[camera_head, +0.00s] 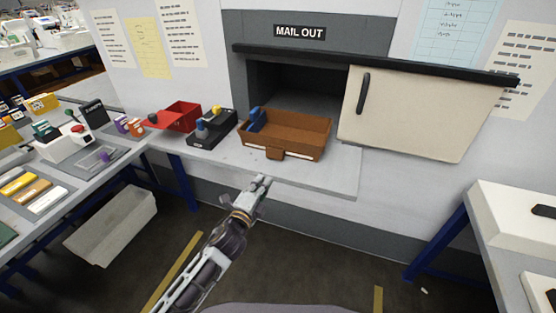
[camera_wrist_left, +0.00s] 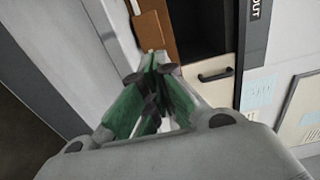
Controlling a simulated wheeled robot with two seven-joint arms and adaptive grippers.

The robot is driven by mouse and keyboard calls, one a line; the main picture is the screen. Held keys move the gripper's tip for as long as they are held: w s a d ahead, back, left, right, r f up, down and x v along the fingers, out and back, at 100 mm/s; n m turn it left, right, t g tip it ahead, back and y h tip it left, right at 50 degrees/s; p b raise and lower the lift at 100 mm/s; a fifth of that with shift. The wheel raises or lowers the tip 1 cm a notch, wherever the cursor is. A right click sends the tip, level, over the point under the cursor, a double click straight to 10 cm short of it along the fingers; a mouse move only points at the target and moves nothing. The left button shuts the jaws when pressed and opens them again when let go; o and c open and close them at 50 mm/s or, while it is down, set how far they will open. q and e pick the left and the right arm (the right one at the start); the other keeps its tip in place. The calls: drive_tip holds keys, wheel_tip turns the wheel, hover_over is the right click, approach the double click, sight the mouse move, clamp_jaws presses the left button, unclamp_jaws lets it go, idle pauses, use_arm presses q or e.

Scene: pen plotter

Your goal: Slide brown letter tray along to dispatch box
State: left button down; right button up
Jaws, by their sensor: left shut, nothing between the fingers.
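The brown letter tray (camera_head: 300,130) sits on the grey ledge in front of the dark opening under the MAIL OUT sign (camera_head: 300,32). A blue item (camera_head: 256,119) is in its left end, and a label holder is on its front. My left gripper (camera_head: 263,179) is shut and empty, just in front of the tray near the ledge's front edge. In the left wrist view my fingers (camera_wrist_left: 152,68) point towards part of the brown tray (camera_wrist_left: 157,25). I cannot tell whether they touch it. Nothing is marked as a dispatch box. My right gripper is not in view.
A black tray (camera_head: 205,138) and a red tray (camera_head: 180,115) stand left of the brown tray. A cream sliding door (camera_head: 420,115) with a black handle covers the opening's right part. The ledge (camera_head: 335,175) is clear to the right. A pale bin (camera_head: 112,228) is below left.

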use_arm(q)
approach(281, 152)
drive_tip(key=shift+w, duration=0.9)
drive_tip(key=shift+d+x, duration=0.25)
drive_tip(key=shift+x, duration=1.8)
drive_tip(key=shift+w+d, duration=0.15)
drive_tip(key=shift+w, duration=0.3)
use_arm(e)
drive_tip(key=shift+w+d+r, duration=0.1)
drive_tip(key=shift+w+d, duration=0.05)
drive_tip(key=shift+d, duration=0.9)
use_arm(q)
drive_tip(key=shift+w, duration=0.1)
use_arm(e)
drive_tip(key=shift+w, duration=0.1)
